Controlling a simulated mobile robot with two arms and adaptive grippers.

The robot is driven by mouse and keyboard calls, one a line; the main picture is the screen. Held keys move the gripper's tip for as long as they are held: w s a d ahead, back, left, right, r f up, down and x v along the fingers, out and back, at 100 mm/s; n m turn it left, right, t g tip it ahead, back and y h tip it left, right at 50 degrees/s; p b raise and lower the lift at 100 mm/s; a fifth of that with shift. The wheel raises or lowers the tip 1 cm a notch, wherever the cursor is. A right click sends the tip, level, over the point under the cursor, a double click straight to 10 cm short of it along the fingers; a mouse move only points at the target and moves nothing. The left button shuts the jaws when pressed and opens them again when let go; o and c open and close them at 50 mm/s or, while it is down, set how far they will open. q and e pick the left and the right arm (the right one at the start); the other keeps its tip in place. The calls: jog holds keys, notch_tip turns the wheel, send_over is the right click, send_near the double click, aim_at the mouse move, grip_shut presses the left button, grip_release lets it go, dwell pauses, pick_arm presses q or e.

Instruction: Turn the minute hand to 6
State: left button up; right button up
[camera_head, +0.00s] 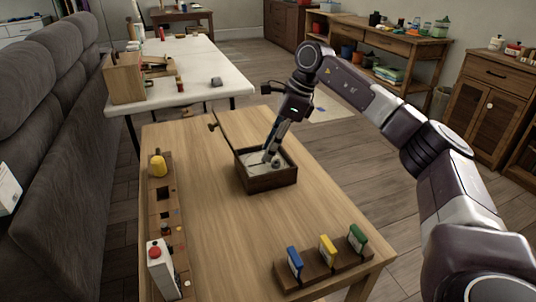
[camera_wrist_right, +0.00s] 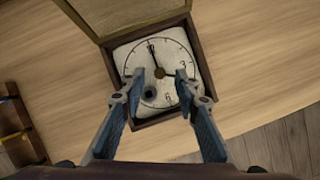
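An open wooden box (camera_head: 268,184) stands on the near table with its lid raised. A pale clock dial (camera_wrist_right: 185,53) lies inside it, with a black ring and marks. In the right wrist view a dark hand (camera_wrist_right: 153,53) points up toward the dial's top mark. Another dark hand seems to point right, partly hidden by a finger. A round dark knob (camera_wrist_right: 150,93) sits low left on the dial. My right gripper (camera_wrist_right: 160,74) is open over the dial, with its fingers either side of the centre; contact is unclear. It reaches down into the box in the head view (camera_head: 268,154). My left gripper is out of view.
A rack with blue, yellow and green tabs (camera_head: 325,264) stands at the table's near right. A long wooden board (camera_head: 158,207) with a yellow piece and a red button box (camera_head: 161,271) lies along the left. The tabletop between is clear. A grey sofa (camera_head: 50,130) is at left.

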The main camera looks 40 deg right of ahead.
jog(key=shift+x, duration=0.8)
grip_shut()
jog(key=shift+s, duration=0.1)
